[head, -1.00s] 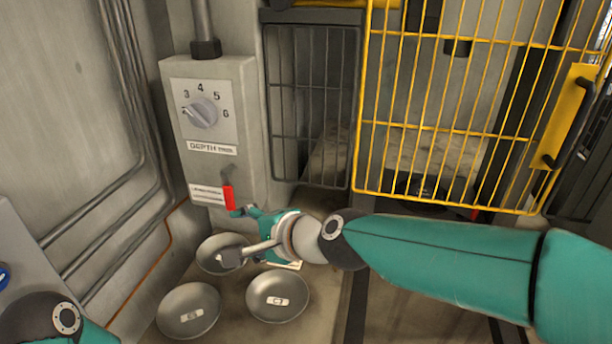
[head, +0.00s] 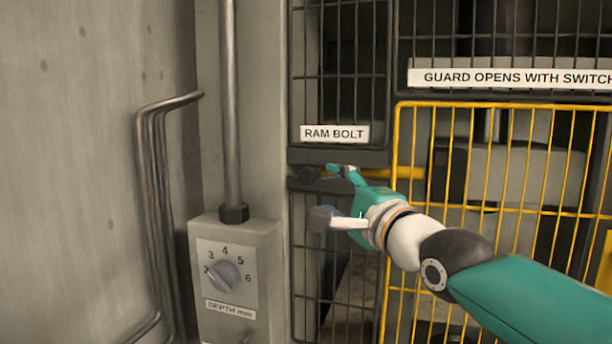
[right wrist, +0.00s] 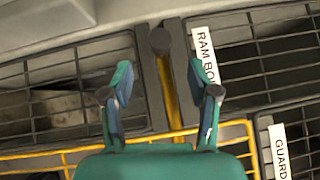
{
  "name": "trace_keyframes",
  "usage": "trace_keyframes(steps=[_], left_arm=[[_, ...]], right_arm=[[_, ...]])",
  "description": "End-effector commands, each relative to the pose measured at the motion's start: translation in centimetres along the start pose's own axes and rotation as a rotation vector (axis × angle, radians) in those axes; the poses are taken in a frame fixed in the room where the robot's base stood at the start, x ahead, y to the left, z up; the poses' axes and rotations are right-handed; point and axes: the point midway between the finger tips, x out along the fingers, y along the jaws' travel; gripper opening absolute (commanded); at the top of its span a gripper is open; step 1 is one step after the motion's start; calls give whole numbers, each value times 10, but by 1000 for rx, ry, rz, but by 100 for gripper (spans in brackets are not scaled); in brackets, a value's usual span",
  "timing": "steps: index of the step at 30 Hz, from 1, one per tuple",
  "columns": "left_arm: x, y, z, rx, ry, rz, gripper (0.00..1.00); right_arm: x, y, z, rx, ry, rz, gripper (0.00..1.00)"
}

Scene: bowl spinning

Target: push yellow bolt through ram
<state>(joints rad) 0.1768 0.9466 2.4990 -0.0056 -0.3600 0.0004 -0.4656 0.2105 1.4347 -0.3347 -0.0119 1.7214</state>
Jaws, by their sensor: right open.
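The yellow bolt (head: 412,172) lies level in the gap under the RAM BOLT label (head: 334,133), with a dark knob (head: 307,175) at its left end. In the right wrist view the knob (right wrist: 160,40) and the yellow shaft (right wrist: 171,92) lie between my fingers. My right gripper (head: 336,171) is at the bolt's left part, close to the knob; its jaws are open (right wrist: 161,85). I cannot tell whether a finger touches the bolt. My gripper hides part of the shaft. The ram is not clearly identifiable behind the bars. My left gripper is not in view.
Dark mesh panels (head: 340,60) stand above and below the bolt's gap. A yellow mesh guard (head: 500,105) stands to the right. A grey box with a depth dial (head: 224,276) and a vertical pipe (head: 231,100) are to the left.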

Motion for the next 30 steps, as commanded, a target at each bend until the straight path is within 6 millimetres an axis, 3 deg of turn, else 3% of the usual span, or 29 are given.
trace_keyframes(steps=[6,12,18,27,30], left_arm=[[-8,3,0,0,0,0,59],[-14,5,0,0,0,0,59],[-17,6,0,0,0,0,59],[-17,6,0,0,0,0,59],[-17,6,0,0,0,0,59]], right_arm=[[48,0,1,-1,-3,2,60],[77,-1,0,-1,-2,1,60],[90,1,0,-1,-1,3,60],[92,1,-1,-1,-1,2,60],[92,1,-1,-1,-1,2,47]])
